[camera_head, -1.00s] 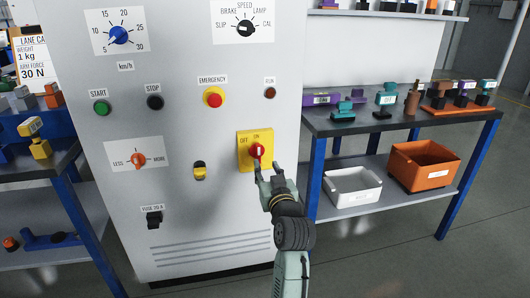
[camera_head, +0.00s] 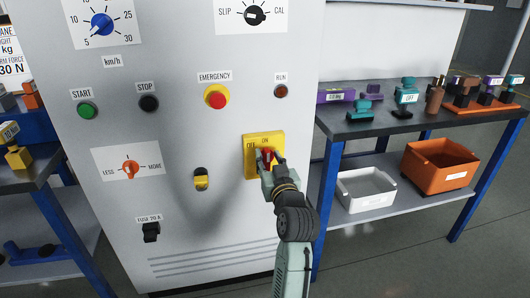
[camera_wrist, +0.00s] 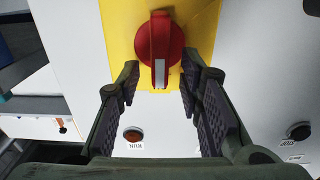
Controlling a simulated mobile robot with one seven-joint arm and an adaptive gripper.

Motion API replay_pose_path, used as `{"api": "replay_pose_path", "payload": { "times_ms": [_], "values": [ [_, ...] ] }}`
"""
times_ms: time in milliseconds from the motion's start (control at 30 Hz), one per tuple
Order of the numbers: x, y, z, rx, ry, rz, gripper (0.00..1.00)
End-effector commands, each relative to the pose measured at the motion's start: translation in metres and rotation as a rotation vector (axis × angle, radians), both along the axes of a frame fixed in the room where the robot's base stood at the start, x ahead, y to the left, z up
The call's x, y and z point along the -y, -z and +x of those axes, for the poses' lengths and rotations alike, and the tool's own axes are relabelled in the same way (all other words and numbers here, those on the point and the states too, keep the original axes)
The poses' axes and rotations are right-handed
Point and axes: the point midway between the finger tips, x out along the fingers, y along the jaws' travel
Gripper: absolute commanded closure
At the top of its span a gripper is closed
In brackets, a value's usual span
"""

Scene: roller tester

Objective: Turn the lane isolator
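The lane isolator is a red rotary knob (camera_wrist: 160,42) on a yellow plate (camera_head: 251,146) marked OFF and ON, on the grey cabinet front. The knob also shows in the head view (camera_head: 267,156), partly hidden by my fingers. In the wrist view a white stripe on the knob points down the picture, toward my gripper. My gripper (camera_wrist: 158,85) is open, with a finger on either side below the knob. Its fingertips are close to the knob, and I see no clear grip on it. My gripper also shows in the head view (camera_head: 267,160).
The cabinet (camera_head: 200,120) also carries a red emergency button (camera_head: 217,97), a yellow-and-black switch (camera_head: 201,179), a black fuse switch (camera_head: 151,232) and dials. A bench at right holds small fixtures, with a white bin (camera_head: 366,189) and an orange bin (camera_head: 443,168) below.

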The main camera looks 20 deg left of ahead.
Motion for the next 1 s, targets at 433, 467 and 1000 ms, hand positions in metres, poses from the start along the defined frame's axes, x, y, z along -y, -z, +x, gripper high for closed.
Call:
{"api": "replay_pose_path", "payload": {
  "times_ms": [433,467,1000],
  "values": [
    [0.0013,-0.0001,-0.0010,0.001,0.000,-0.001,0.69],
    [0.0013,-0.0002,-0.0010,0.001,0.000,-0.001,0.71],
    [0.0013,-0.0002,-0.0009,0.001,0.000,-0.001,1.00]
  ]
}}
